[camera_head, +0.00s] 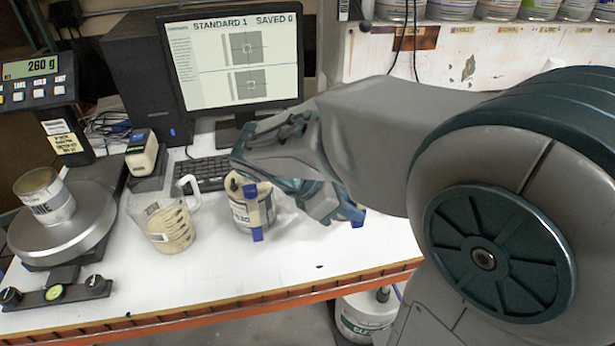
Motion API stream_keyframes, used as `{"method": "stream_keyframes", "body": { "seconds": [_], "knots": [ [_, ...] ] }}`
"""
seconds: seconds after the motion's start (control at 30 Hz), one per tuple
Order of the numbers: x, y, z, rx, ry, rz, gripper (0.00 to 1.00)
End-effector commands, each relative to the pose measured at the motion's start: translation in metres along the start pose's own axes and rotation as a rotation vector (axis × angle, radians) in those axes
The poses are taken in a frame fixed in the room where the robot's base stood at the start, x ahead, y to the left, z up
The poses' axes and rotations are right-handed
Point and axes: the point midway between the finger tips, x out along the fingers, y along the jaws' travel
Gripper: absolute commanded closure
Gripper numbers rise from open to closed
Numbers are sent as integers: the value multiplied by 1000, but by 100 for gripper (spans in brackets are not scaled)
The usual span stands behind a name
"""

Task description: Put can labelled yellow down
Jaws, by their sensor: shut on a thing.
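My gripper (262,200) is shut on a can (240,212) at the middle of the white table. The can is pale with dark lettering and a tan top. It looks upright, and a blue-tipped finger crosses its front. The lettering is too small and covered to read as a colour name. My gripper and arm hide part of the can's right side and rear. I cannot tell whether its base touches the table or hangs just above it.
A clear measuring jug (165,225) with beige contents stands just left of the can. A scale (62,235) at far left bears another can (45,197). A keyboard (200,172) and monitor (235,60) are behind. White table (230,275) is clear in front.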

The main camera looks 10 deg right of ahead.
Motion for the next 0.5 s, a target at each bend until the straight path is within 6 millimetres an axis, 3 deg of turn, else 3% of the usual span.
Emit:
{"method": "stream_keyframes", "body": {
  "seconds": [0.5],
  "knots": [
    [12,66,-44,1,-1,2,100]
  ]
}}
